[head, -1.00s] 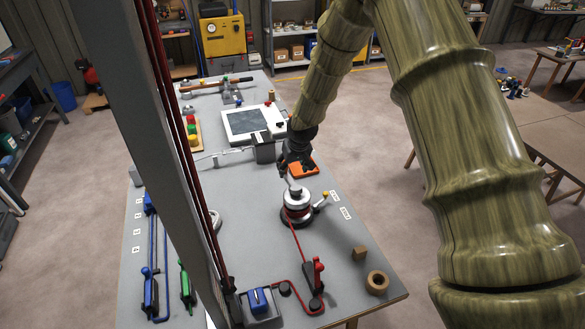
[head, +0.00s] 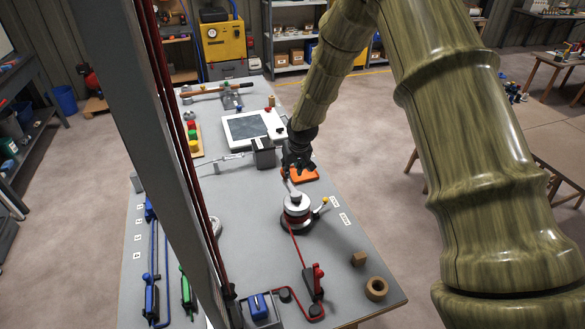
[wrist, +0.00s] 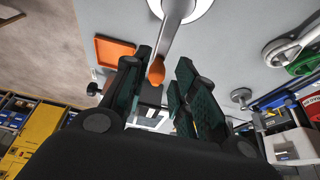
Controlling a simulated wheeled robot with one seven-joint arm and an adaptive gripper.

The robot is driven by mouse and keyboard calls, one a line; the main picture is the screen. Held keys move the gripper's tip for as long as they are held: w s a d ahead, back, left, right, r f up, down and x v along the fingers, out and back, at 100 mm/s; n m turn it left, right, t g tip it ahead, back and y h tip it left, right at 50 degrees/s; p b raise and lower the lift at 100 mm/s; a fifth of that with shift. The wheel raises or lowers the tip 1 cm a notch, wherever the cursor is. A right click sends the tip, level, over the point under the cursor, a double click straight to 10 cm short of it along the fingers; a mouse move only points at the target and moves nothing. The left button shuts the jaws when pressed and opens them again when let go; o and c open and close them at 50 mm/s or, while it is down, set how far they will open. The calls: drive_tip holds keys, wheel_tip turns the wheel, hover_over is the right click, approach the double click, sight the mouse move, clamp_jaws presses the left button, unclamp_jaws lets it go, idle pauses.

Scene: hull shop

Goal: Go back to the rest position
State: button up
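My gripper (head: 297,165) is over the table, just beyond the winch (head: 297,207), which has a silver top and a red band. In the wrist view my gripper's dark green fingers (wrist: 162,85) stand apart, so it is open. A grey winch handle (head: 291,186) points up from the winch toward the gripper. Its orange knob (wrist: 156,70) shows near the fingertips, close to the left finger. I cannot tell whether they touch. The handle's grey shaft also shows in the wrist view (wrist: 171,32).
An orange tray (head: 306,175) lies beside the gripper, and a grey block (head: 264,155) stands to its left. A white framed panel (head: 235,143) lies farther back. A wooden cube (head: 359,259) and a tan ring (head: 376,283) are at the front right. The grey table (head: 255,215) has clear patches.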

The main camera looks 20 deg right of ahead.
clamp_jaws()
drive_tip(key=shift+f+b, duration=1.65)
drive_tip(key=shift+f, duration=1.4)
idle(0.5)
drive_tip(key=shift+r, duration=0.15)
wheel_tip(320, 180, up, 8)
drive_tip(key=p, duration=0.4)
idle(1.3)
idle(0.4)
